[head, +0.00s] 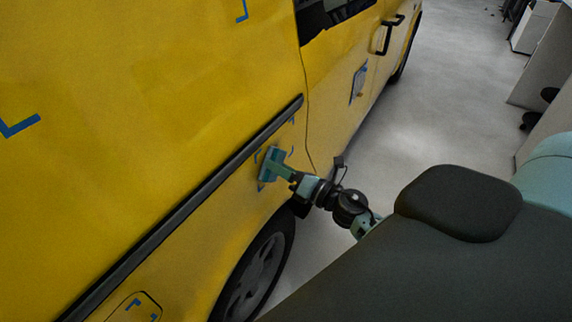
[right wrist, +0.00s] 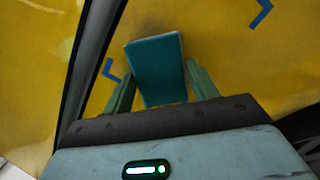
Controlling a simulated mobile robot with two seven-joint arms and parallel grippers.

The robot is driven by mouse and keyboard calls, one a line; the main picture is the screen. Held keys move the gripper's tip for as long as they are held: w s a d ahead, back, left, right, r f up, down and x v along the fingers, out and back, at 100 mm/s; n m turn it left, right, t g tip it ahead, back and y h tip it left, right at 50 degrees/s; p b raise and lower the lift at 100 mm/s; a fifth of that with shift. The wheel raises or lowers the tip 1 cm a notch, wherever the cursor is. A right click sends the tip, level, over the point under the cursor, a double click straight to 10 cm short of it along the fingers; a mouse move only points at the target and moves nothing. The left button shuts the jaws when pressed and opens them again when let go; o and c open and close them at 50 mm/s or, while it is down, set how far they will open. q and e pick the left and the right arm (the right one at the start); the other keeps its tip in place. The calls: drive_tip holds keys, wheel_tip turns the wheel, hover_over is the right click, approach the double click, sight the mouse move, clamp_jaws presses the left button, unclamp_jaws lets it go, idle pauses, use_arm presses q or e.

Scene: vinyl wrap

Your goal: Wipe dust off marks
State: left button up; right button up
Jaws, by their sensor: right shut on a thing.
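My right gripper (head: 287,173) reaches to the yellow van's side, below the black trim strip and above the wheel. It is shut on a flat teal wiping pad (right wrist: 156,68), which stands between its two fingers in the right wrist view. The pad (head: 268,166) is at or very near the panel; I cannot tell if it touches. Blue corner marks (right wrist: 262,13) show around it, one to the upper right and another blue mark (right wrist: 112,72) at its left. More blue marks sit on the van at the far left (head: 20,126) and top (head: 242,11). My left gripper is not in view.
The yellow van (head: 150,100) fills the left side, with a black trim strip (head: 190,205), a wheel (head: 258,272) and a door handle (head: 387,36). A bluish patch (head: 358,83) is on the front door. Grey floor (head: 450,90) is open to the right, before white furniture (head: 535,28).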

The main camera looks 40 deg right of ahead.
sight(268, 177)
drive_tip(key=shift+a, duration=0.25)
